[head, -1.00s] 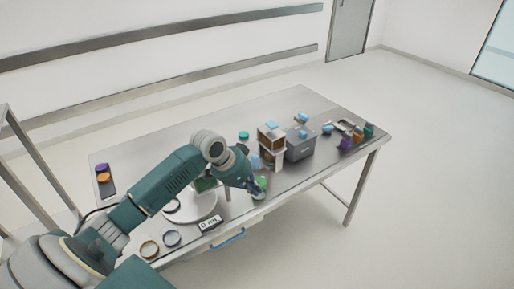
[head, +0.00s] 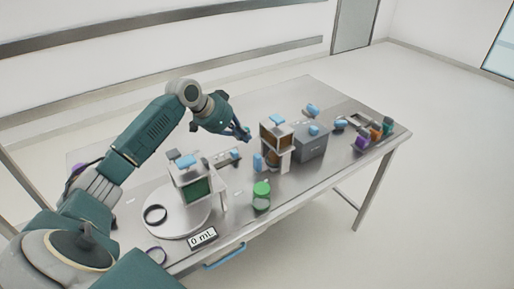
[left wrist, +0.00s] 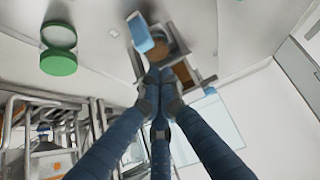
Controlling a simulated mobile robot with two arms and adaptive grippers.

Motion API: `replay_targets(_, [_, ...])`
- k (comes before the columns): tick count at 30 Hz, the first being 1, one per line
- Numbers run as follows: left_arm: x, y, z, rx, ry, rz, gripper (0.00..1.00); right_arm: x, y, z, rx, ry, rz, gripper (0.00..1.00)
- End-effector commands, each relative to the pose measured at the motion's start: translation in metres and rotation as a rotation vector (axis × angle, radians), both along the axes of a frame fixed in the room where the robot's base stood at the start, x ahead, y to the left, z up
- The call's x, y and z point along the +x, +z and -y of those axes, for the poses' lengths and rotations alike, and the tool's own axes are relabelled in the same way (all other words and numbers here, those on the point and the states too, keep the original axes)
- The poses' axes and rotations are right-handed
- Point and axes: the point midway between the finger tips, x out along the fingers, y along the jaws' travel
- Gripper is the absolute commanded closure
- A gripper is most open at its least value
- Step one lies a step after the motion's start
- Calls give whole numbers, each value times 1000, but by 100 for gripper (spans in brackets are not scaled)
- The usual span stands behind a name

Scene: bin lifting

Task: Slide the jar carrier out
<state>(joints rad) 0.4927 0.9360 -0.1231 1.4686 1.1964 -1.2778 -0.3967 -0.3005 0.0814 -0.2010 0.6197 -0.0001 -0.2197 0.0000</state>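A small stand (head: 277,134) with a brown, blue-topped block in its upper frame stands at mid-table; a brown rounded thing sits below. I cannot tell surely which part is the jar carrier. A blue handle (head: 258,162) is at the stand's left side; in the left wrist view the blue handle (left wrist: 140,32) lies beyond the fingertips. A green-lidded jar (head: 261,194) stands in front; its green lid (left wrist: 58,62) shows at upper left in the wrist view. My left gripper (head: 243,134) is above the table, left of the stand, fingertips together, nothing visible held. My right gripper is not in view.
A white round base (head: 180,222) with a green-windowed box (head: 192,186) stands at left, with a "0 mL" display (head: 203,237) in front. A grey box (head: 311,142) adjoins the stand on the right. Several coloured pieces lie at the far right.

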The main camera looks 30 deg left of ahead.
Motion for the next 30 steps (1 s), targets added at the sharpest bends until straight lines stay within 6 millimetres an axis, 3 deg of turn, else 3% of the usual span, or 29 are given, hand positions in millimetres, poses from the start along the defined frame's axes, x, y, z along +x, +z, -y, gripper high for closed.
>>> replay_targets(5, [11, -13, 6, -4, -1, -2, 100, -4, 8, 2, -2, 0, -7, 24])
replay_targets(18, [52, -69, 23, -3, 0, -1, 100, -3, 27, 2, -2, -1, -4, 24])
replay_targets(30, [57, -77, 24, 1, -1, 0, 100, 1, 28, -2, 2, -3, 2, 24])
